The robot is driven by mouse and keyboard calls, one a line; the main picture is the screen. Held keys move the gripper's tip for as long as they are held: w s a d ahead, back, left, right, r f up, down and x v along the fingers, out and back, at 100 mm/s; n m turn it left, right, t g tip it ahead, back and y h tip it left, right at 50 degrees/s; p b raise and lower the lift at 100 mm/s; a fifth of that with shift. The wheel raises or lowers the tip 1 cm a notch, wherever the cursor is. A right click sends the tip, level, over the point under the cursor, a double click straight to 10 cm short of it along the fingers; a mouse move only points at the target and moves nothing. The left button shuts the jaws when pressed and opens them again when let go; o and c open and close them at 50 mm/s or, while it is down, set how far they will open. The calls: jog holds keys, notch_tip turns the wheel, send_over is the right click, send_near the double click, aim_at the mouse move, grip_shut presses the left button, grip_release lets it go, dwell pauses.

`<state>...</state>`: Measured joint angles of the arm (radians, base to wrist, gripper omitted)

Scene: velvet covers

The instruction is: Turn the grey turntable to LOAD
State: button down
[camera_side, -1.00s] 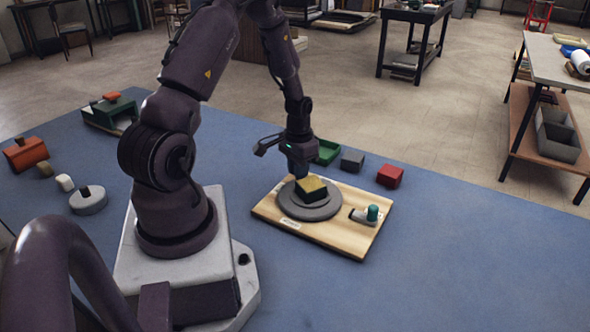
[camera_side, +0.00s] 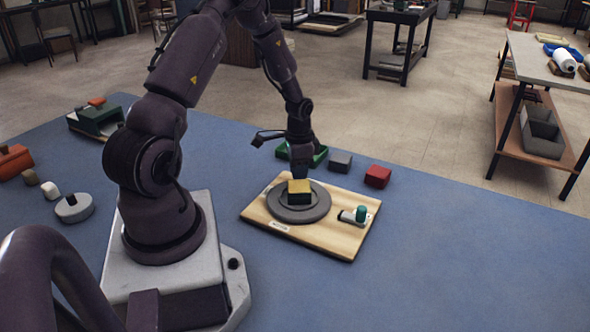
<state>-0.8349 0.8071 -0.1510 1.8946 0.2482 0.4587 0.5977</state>
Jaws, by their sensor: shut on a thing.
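The grey turntable (camera_side: 322,208) sits on a pale wooden board (camera_side: 335,240) on the blue table. A block (camera_side: 299,187) with a yellow top and dark green sides stands at its middle. My gripper (camera_side: 301,172) points down at the turntable's far side, behind the block. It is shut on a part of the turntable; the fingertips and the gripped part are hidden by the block. A small pale label (camera_side: 280,226) is on the board's front left; its writing is too small to read.
Behind the board are a green tray (camera_side: 318,156), a grey block (camera_side: 340,162) and a red block (camera_side: 377,176). A grey round piece (camera_side: 74,208) lies far left. The front right table is clear.

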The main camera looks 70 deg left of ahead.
aim_at(312, 183)
jog(key=shift+w+d+m, duration=0.2)
jog(key=shift+w+m, duration=0.3)
jog(key=shift+m, duration=0.35)
jog(key=shift+w+d+m, duration=0.15)
jog(key=shift+w+m, duration=0.35)
jog(key=shift+m, duration=0.35)
jog(key=shift+w+d+m, duration=0.4)
jog(key=shift+w+m, duration=0.05)
jog(key=shift+m, duration=0.65)
jog(key=shift+w+d, duration=0.1)
jog(key=c, duration=1.4)
grip_release()
jog(key=shift+r, duration=0.1)
notch_tip(312, 183, up, 13)
jog(key=shift+f, duration=0.1)
